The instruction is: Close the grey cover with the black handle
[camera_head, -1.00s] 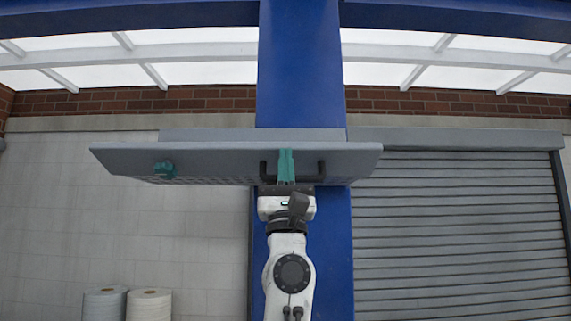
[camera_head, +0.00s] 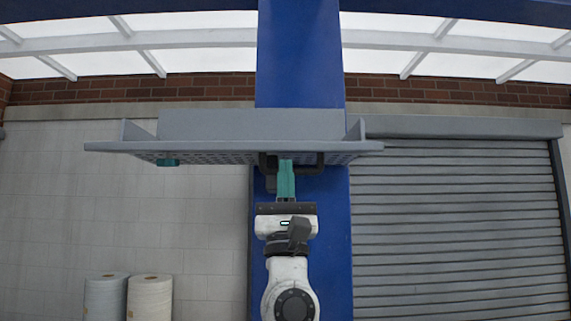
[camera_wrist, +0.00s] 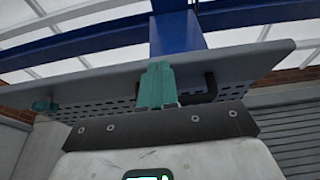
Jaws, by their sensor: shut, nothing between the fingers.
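The grey cover (camera_head: 210,147) shows nearly edge-on in the head view, a wide flat panel with its perforated underside partly visible. Its black handle (camera_head: 322,163) hangs at the underside. A small teal latch-like part (camera_head: 168,161) is on the cover's left side. My gripper (camera_head: 286,162) is shut and empty, teal fingers pointing up at the cover beside the handle bar. In the wrist view the fingertips (camera_wrist: 157,66) overlap the cover (camera_wrist: 235,66), and the handle (camera_wrist: 210,84) shows right of them. Whether the fingers touch the cover or handle is unclear.
A grey back panel with side walls (camera_head: 250,123) stands behind the cover, against a blue column (camera_head: 302,80). White rolls (camera_head: 150,298) stand at lower left. A grey roller shutter (camera_head: 455,230) is at right. The space on both sides of my arm looks clear.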

